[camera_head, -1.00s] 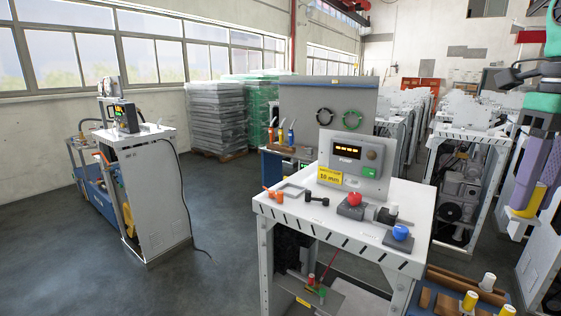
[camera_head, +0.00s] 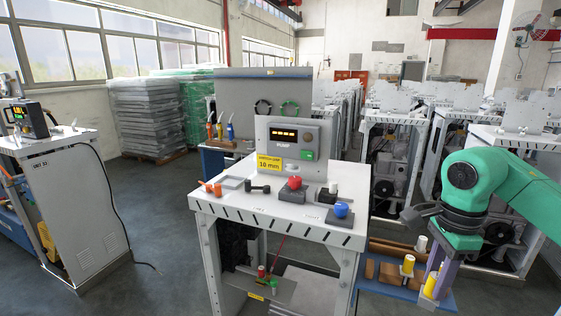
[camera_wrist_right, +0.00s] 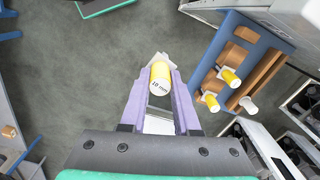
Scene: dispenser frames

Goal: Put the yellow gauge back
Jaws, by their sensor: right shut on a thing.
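My right gripper (camera_head: 440,283) has purple fingers and hangs at the lower right of the head view, by the gauge tray (camera_head: 392,293). In the right wrist view the right gripper (camera_wrist_right: 160,88) is shut on a yellow gauge (camera_wrist_right: 160,75) with a white end marked 10 mm. The gauge tray, blue-rimmed with wooden slots, also shows there (camera_wrist_right: 217,47), to the right of the fingers and apart from the held gauge. It bears two yellow gauges (camera_wrist_right: 229,77) and a whitish one (camera_wrist_right: 248,105). My left gripper is not in view.
A white workbench (camera_head: 270,207) stands in the middle, with a pump unit (camera_head: 293,144), a yellow 10 mm sign (camera_head: 269,164), a red knob (camera_head: 294,183) and a blue knob (camera_head: 340,209). Rows of white machine frames (camera_head: 392,130) fill the back right. Open floor lies left of the bench.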

